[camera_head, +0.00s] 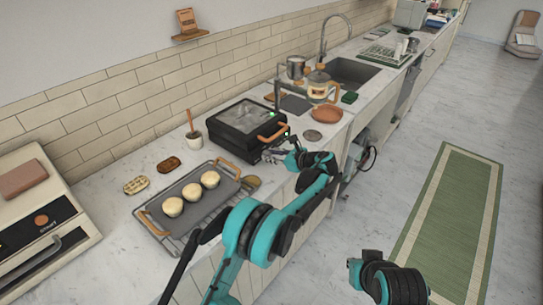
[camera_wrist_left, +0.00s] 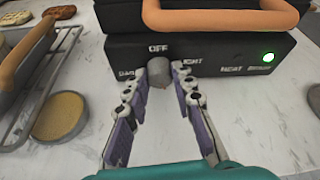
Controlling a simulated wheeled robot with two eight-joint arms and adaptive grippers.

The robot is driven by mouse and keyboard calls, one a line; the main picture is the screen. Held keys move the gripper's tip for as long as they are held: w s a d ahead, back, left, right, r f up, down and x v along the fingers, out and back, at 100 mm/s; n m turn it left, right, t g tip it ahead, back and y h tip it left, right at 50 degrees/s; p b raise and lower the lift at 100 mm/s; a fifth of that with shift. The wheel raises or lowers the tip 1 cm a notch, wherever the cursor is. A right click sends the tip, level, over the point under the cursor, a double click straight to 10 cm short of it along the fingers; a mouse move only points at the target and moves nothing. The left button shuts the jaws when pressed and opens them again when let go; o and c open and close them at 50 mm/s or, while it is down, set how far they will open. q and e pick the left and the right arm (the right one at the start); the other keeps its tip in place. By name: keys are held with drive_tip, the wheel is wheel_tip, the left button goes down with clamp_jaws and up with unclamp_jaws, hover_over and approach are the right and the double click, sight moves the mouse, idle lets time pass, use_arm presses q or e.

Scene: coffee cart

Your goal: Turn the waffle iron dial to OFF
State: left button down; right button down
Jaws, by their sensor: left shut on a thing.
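The black waffle iron (camera_head: 246,117) stands on the counter with its lid down and a wooden handle (camera_wrist_left: 222,18) at the front. In the left wrist view its front (camera_wrist_left: 225,52) carries a small grey dial (camera_wrist_left: 158,72), with OFF printed above it and more words to either side. My left gripper (camera_wrist_left: 159,86) is shut on the dial, one finger on each side. It also shows in the head view (camera_head: 277,154), low at the waffle iron's front. Where the dial points is unclear. My right gripper is out of view.
A green light (camera_wrist_left: 268,57) glows right of the dial. A rack (camera_head: 185,236) with a grey tray and dough balls stands left, and a round tan-topped thing (camera_wrist_left: 58,115) sits beside it. A glass pot (camera_head: 318,88) and brown plate (camera_head: 327,114) stand beyond.

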use_arm(q)
drive_tip(key=shift+s+a+f+n+t+h+b, duration=0.1)
drive_tip(key=shift+n+t+h+b, duration=0.2)
drive_tip(key=shift+n+t, duration=0.6)
drive_tip(key=shift+s+n+t+h+b, duration=0.1)
drive_tip(key=shift+n+t+h, duration=0.35)
drive_tip(key=shift+n, duration=0.85)
drive_tip(key=c, duration=1.3)
unclamp_jaws()
drive_tip(key=v, duration=1.2)
drive_tip(key=shift+o, duration=0.2)
